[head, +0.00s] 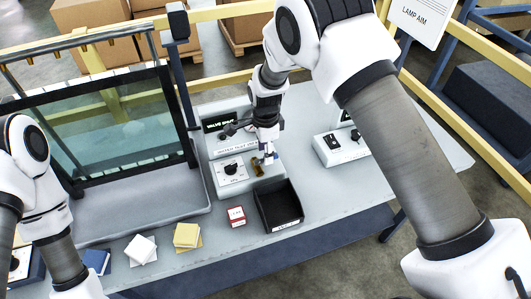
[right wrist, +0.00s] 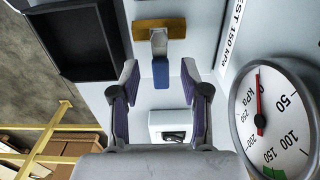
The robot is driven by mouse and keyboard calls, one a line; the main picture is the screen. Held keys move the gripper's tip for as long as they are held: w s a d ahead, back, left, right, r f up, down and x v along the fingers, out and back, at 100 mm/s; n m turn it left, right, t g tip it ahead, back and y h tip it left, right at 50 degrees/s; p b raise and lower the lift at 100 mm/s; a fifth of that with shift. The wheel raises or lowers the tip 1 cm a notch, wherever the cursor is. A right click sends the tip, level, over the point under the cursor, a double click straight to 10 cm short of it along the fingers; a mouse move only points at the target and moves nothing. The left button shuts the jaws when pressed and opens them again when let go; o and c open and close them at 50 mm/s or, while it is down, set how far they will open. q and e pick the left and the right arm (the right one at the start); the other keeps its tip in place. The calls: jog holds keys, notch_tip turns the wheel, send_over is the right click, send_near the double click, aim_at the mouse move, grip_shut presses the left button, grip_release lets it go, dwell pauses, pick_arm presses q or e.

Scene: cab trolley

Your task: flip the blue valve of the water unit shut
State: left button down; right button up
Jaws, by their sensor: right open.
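The water unit (head: 229,187) is a pale box on the grey table, with a dark display on its raised back part. Its valve shows in the right wrist view as a brass body (right wrist: 148,30) with a steel lever ending in a blue grip (right wrist: 160,74). The lever stands across the brass body in that picture. My right gripper (right wrist: 160,82) is open, with one finger on each side of the blue grip and gaps showing. In the head view, my right gripper (head: 266,156) is over the valve and partly hides it. My left gripper is out of view.
A round kPa gauge (right wrist: 285,115) is close to the right finger in the right wrist view. A black open bin (head: 278,207) stands in front of the unit. A red-and-white box (head: 236,215), note pads (head: 187,236) and a framed glass pane (head: 110,135) are to the left.

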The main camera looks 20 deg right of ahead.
notch_tip(320, 180, up, 10)
jog(key=shift+r, duration=0.25)
dwell(0.3)
